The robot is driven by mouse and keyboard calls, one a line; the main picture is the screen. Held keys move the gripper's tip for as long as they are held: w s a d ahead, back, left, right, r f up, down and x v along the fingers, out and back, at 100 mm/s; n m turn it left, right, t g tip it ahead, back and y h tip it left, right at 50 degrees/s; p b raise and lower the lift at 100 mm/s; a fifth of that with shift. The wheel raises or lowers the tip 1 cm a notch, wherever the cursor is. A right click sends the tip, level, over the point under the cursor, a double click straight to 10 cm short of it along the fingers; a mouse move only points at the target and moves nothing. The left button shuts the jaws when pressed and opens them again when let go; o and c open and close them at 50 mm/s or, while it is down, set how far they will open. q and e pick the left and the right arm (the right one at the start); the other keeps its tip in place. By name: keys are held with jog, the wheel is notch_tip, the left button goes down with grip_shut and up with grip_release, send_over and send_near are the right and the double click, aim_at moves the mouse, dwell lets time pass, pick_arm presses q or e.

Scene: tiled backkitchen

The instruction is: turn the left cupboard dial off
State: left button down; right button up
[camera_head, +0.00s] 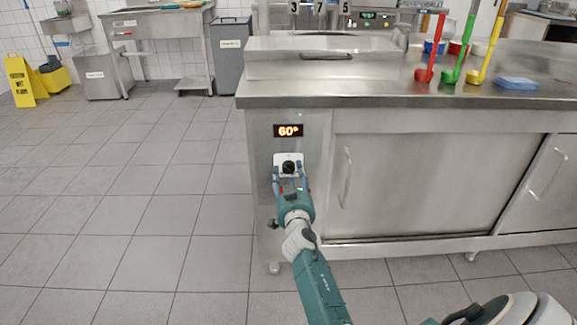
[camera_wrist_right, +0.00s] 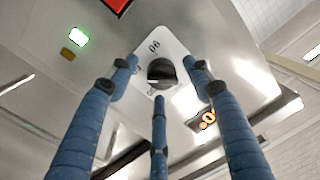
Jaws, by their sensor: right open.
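The cupboard dial (camera_head: 288,167) is a black round knob on a white plate, low on the left end of the steel cupboard front. The orange display (camera_head: 288,130) above it reads 60°. My right gripper (camera_head: 290,178) is open in front of the dial. In the right wrist view its blue fingers spread around the black knob (camera_wrist_right: 161,72), one tip on each side and a third below. I cannot tell whether they touch it. The white plate (camera_wrist_right: 146,60) carries printed marks, including 90. My left gripper is not in view.
The steel counter (camera_head: 400,95) overhangs the dial panel. Sliding doors (camera_head: 425,180) lie right of the dial. The tiled floor (camera_head: 130,190) at left is clear.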

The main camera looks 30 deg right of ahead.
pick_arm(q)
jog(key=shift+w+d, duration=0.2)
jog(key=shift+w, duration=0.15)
pick_arm(e)
jog(key=shift+w+d, duration=0.15)
jog(key=shift+w, duration=0.15)
jog(key=shift+s+r, duration=0.1)
jog(key=shift+c, duration=0.5)
jog(key=c, duration=1.1)
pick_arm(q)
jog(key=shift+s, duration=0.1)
pick_arm(e)
jog(key=shift+o, duration=0.2)
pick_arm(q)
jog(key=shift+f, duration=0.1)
pick_arm(e)
jog(key=shift+f, duration=0.2)
